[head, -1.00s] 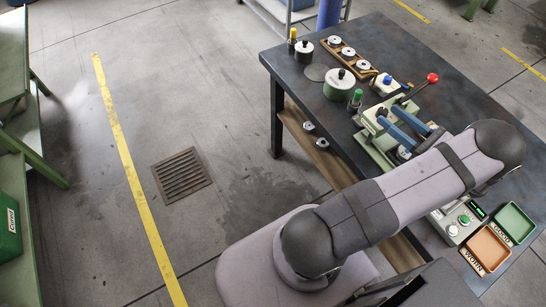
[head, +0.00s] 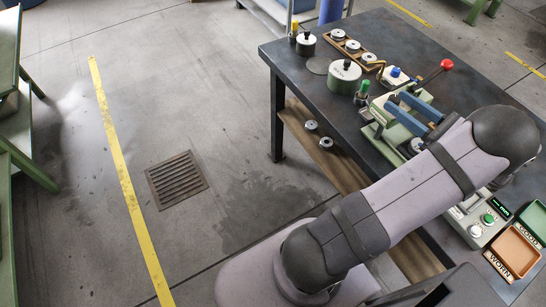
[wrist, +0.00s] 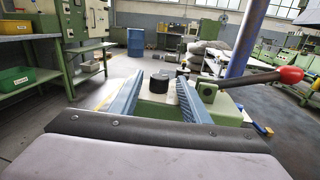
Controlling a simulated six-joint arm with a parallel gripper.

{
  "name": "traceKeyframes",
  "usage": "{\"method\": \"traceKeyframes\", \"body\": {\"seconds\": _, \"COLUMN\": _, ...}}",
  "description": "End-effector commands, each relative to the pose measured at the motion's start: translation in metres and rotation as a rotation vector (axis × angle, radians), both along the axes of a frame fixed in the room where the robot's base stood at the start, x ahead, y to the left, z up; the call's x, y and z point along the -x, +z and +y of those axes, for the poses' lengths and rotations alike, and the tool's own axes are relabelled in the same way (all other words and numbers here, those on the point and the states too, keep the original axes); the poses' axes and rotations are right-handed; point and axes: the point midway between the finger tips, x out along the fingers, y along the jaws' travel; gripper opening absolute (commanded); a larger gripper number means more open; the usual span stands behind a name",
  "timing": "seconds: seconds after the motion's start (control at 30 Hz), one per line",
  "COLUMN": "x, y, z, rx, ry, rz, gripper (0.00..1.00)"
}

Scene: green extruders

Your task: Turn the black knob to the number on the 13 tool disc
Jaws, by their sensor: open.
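My gripper (head: 397,102) reaches over the green machine, its two blue fingers apart and nothing held between them. In the wrist view, the fingers (wrist: 161,81) point forward and apart. A short black knob-like cylinder (wrist: 158,86) stands on a light plate and appears between the fingertips; I cannot tell its distance or read any numbers. In the head view my arm and gripper hide much of the machine. Several pale tool discs sit in a wooden rack (head: 382,64) at the back; their numbers are too small to read.
A lever with a red ball (head: 446,65) stands beside my gripper; it also shows in the wrist view (wrist: 290,75). A green round canister (head: 343,80), a green-capped bottle (head: 362,93) and a blue-knobbed block (head: 395,75) are close by. Green (head: 533,215) and orange (head: 512,254) trays lie right.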

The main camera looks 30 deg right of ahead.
Motion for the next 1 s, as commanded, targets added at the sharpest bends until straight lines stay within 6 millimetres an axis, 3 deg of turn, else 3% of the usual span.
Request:
{"method": "traceKeyframes", "body": {"seconds": 0.37, "x": -0.070, "y": 0.005, "z": 0.013, "rx": -0.001, "ry": 0.002, "rz": 0.000, "gripper": 0.42}}
{"method": "traceKeyframes", "body": {"seconds": 0.8, "x": -0.065, "y": 0.002, "z": -0.001, "rx": -0.002, "ry": -0.358, "rz": 0.000, "gripper": 0.42}}
{"method": "traceKeyframes", "body": {"seconds": 1.0, "x": -0.028, "y": 0.003, "z": 0.003, "rx": 0.001, "ry": -0.362, "rz": 0.000, "gripper": 0.42}}
